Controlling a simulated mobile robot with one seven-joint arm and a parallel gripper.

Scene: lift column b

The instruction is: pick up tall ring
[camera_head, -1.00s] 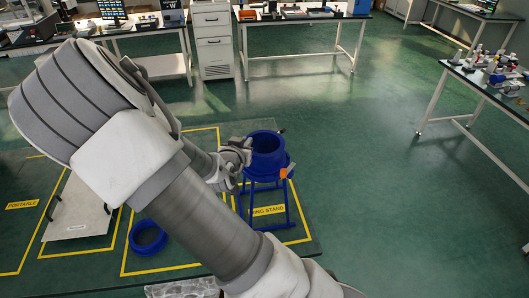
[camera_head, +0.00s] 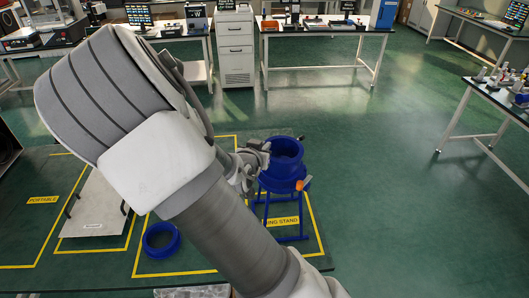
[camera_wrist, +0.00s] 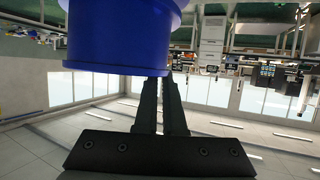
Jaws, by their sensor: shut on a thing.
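The tall ring (camera_head: 287,148) is a blue, open-topped cylinder at the top of the blue ring stand (camera_head: 303,222) in the head view. My gripper (camera_head: 262,156) comes from the left and is shut on the ring's near-left wall. In the wrist view the ring (camera_wrist: 115,42) fills the upper left, and the closely spaced dark fingers (camera_wrist: 162,84) meet its side. The ring looks upright. I cannot tell whether its lower edge still touches the stand. My arm hides part of the stand's left side.
A lower blue ring (camera_head: 161,240) lies on the marked floor mat to the left. A pale flat board (camera_head: 95,212) lies farther left. An orange part (camera_head: 303,184) sits on the stand's right side. Benches line the back and right; green floor between is clear.

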